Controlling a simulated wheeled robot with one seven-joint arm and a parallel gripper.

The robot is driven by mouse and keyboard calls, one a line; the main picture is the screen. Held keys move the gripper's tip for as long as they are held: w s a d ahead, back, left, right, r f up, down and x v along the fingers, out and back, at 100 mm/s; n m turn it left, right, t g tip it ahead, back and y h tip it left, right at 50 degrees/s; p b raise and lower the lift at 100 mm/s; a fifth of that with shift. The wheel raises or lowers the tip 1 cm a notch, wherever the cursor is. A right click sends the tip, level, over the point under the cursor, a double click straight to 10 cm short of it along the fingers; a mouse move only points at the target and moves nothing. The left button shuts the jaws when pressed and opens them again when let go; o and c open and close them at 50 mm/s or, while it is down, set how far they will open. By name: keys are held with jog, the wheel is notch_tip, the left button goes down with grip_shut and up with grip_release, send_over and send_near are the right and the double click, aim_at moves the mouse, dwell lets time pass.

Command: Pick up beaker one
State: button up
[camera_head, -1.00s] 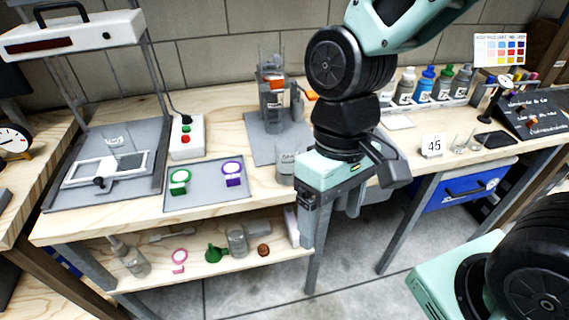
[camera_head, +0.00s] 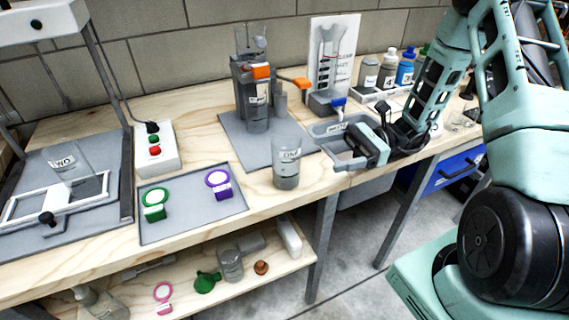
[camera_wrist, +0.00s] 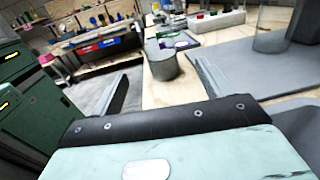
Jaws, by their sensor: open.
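Beaker one (camera_head: 286,168), a clear grey-looking beaker labelled ONE, stands upright near the front edge of the wooden bench. My gripper (camera_head: 328,148) is open and empty, just right of the beaker, with its fingers pointing left towards it. In the wrist view, beaker one (camera_wrist: 163,66) shows ahead, between the lines of the two spread fingers. It appears to lie beyond the fingertips, and the fingers do not touch it. Its label is not visible in that view.
A grey tray (camera_head: 165,232) with green and purple ring pieces lies left of beaker one. A grey apparatus (camera_head: 258,105) stands behind it. Beaker TWO (camera_head: 68,162) stands at far left.

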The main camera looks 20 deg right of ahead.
aim_at(287, 164)
jog(key=a, duration=0.7)
jog(key=w+a, duration=0.1)
jog(key=a, duration=0.3)
jog(key=shift+a+f, duration=0.15)
jog(key=shift+a, duration=0.05)
jog(key=c, duration=1.2)
